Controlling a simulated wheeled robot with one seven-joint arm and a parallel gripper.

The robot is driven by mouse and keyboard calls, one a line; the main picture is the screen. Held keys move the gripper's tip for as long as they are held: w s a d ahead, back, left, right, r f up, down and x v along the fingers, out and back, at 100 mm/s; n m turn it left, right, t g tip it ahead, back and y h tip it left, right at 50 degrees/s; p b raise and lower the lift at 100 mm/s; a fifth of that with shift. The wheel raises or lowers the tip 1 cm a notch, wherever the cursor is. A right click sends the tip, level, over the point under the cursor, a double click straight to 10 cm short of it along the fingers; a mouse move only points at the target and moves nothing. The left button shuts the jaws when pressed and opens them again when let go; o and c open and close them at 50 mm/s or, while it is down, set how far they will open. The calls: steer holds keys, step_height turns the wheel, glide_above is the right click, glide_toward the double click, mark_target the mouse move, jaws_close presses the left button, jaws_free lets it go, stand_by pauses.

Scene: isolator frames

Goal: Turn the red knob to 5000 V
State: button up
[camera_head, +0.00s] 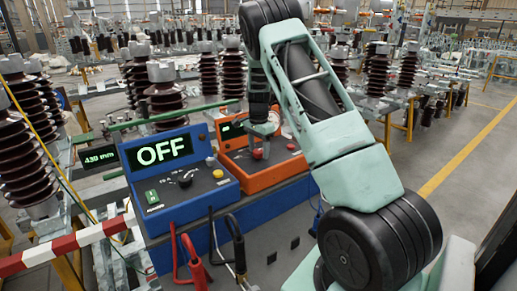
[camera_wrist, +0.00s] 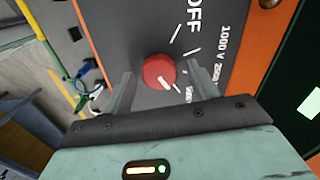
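The red knob (camera_wrist: 158,68) is on the dark panel (camera_wrist: 130,25) of the orange unit, which also shows in the head view (camera_head: 236,164). Its white pointer line is angled to the lower right in the wrist view, toward a partly hidden label beginning with what looks like "500". Labels "OFF", "1000 V" and "2500" run around it. My gripper (camera_wrist: 160,76) is open, with one finger on each side of the knob and visible gaps between. In the head view my gripper (camera_head: 262,128) reaches down over the orange unit.
A blue unit (camera_head: 180,172) with an "OFF" display stands left of the orange one. Red and black cables (camera_head: 192,262) hang in front. Brown insulators (camera_head: 168,95) stand behind. A red-and-white barrier (camera_head: 65,245) is at lower left. Clear floor (camera_head: 450,150) lies right.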

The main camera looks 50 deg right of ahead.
mark_target(259, 151)
step_height(259, 151, up, 17)
steer(key=b, duration=0.3)
steer(key=shift+r, duration=0.2)
stand_by(0.5)
steer(key=s+a+f+n+y, duration=0.15)
steer(key=a+n, duration=0.25)
steer(key=a, duration=0.8)
steer(key=s+a+f+n, duration=0.2)
steer(key=a+n, duration=0.3)
steer(key=a, duration=0.7)
steer(key=s+a+f+n, duration=0.15)
steer(key=a+n, duration=0.25)
steer(key=a, duration=0.8)
steer(key=s+a+f+n, duration=0.2)
steer(key=s+a+n, duration=0.2)
steer(key=s, duration=0.4)
steer(key=s+a+f+n, duration=0.2)
steer(key=s+a+n, duration=0.2)
steer(key=s, duration=0.5)
steer(key=s+a+f+n, duration=0.2)
steer(key=s+a+n, duration=0.3)
steer(key=s, duration=0.3)
steer(key=shift+s+n+h+b, duration=0.4)
steer(key=shift+n+h+b, duration=0.05)
steer(key=shift+n, duration=0.05)
